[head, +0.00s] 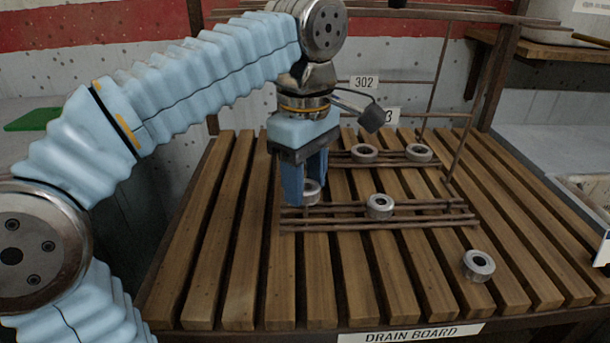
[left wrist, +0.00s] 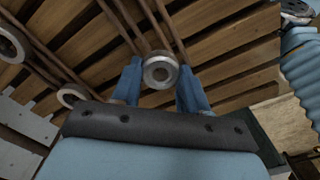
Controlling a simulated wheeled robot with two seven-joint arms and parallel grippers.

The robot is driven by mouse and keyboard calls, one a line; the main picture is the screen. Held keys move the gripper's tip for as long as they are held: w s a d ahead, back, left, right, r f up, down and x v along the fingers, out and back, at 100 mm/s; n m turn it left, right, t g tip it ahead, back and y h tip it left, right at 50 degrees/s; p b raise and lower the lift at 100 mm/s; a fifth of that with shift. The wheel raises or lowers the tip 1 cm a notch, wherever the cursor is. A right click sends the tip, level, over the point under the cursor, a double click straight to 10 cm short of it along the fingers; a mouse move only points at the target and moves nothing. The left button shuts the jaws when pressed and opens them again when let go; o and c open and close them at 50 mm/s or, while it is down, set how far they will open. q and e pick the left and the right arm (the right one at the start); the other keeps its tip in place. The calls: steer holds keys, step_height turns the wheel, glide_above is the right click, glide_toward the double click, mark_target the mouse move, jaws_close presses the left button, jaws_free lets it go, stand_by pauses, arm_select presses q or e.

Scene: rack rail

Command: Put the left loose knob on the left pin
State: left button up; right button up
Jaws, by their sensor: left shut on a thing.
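My left gripper (head: 304,194) points down at the left end of the front rail (head: 430,218) and is shut on a grey metal ring-shaped knob (head: 312,196). In the left wrist view the knob (left wrist: 160,72) sits between my fingertips (left wrist: 160,84), its round hole facing the camera, with the rail's rods running up to it. Another knob (head: 379,206) sits on the front rail to the right. I cannot make out a bare pin; the gripper hides part of the rail's left end. My right gripper is not in view.
Two knobs (head: 364,153) (head: 418,152) sit at the back rail. A loose knob (head: 478,265) lies on the slatted drain board (head: 235,255) at front right. Upright rods (head: 470,115) stand at the back right. The board's left and front slats are clear.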

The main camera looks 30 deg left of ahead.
arm_select(q)
steer(key=shift+f, duration=0.1)
stand_by(0.5)
steer(key=shift+f+b, duration=0.85)
steer(key=shift+f, duration=0.55)
steer(key=o, duration=1.1)
steer(key=shift+o, duration=0.2)
steer(key=shift+r, duration=0.1)
step_height(320, 180, up, 12)
steer(key=p, duration=0.5)
